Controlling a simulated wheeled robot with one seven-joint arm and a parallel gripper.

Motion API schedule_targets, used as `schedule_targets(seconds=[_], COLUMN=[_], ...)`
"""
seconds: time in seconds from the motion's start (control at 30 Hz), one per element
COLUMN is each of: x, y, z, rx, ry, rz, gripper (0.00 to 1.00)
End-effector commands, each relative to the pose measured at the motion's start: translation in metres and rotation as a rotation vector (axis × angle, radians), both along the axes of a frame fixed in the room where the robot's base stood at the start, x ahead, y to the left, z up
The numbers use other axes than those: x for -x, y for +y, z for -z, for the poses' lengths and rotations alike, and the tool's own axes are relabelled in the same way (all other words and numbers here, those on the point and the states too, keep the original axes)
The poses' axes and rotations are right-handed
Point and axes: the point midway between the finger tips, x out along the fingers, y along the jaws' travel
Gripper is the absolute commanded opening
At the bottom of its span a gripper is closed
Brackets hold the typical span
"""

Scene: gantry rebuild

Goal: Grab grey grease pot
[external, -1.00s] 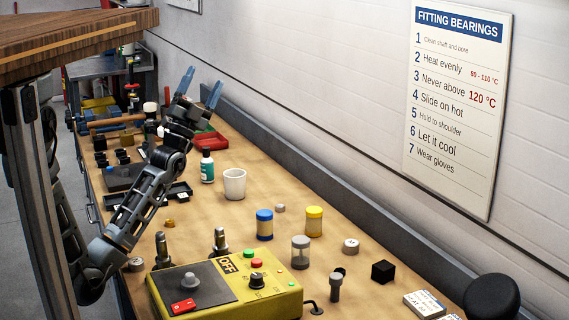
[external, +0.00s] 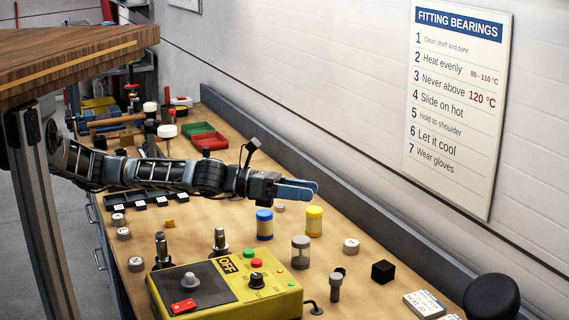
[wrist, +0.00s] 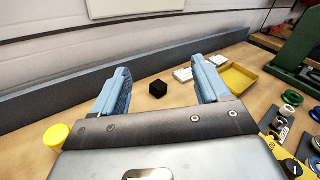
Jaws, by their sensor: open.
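The grey grease pot (external: 301,252) stands upright on the bench in the external view, a clear jar with a grey lid. It is just behind the yellow heater box and in front of the yellow-lidded pot (external: 314,221). The blue-lidded pot (external: 264,224) stands to its left. My gripper (external: 298,190) is level above the bench, up and behind the grey pot, its blue fingers pointing right. In the wrist view my gripper (wrist: 160,82) is open and empty. The grey pot does not show there; the yellow lid (wrist: 56,135) shows at lower left.
A black cube (external: 383,271) and a pale disc (external: 350,246) sit right of the pots. The yellow heater box (external: 240,301) with knobs fills the front. The wall and back ledge bound the bench.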

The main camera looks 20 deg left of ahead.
Motion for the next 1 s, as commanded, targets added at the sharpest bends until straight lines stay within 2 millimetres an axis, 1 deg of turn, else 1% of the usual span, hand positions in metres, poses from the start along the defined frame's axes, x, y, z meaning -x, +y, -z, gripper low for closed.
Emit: schedule_targets(seconds=[0.03,0.1,0.2,0.27,0.33,0.43,0.67,1.0], x=[-0.002,-0.004,-0.006,-0.008,-0.009,-0.01,-0.014,-0.021], y=[0.009,0.023,0.04,0.048,0.052,0.047,0.028,-0.007], z=[0.029,0.062,0.094,0.106,0.113,0.119,0.127,0.148], rx=[-0.089,-0.192,-0.298,-0.337,-0.362,-0.371,-0.368,-0.366], ry=[-0.05,-0.104,-0.159,-0.179,-0.191,-0.196,-0.193,-0.192], rz=[-0.002,-0.002,0.0,0.0,0.001,0.002,0.001,0.003], gripper=[0.76,0.76,0.76,0.76,0.76,0.76,0.76,0.76])
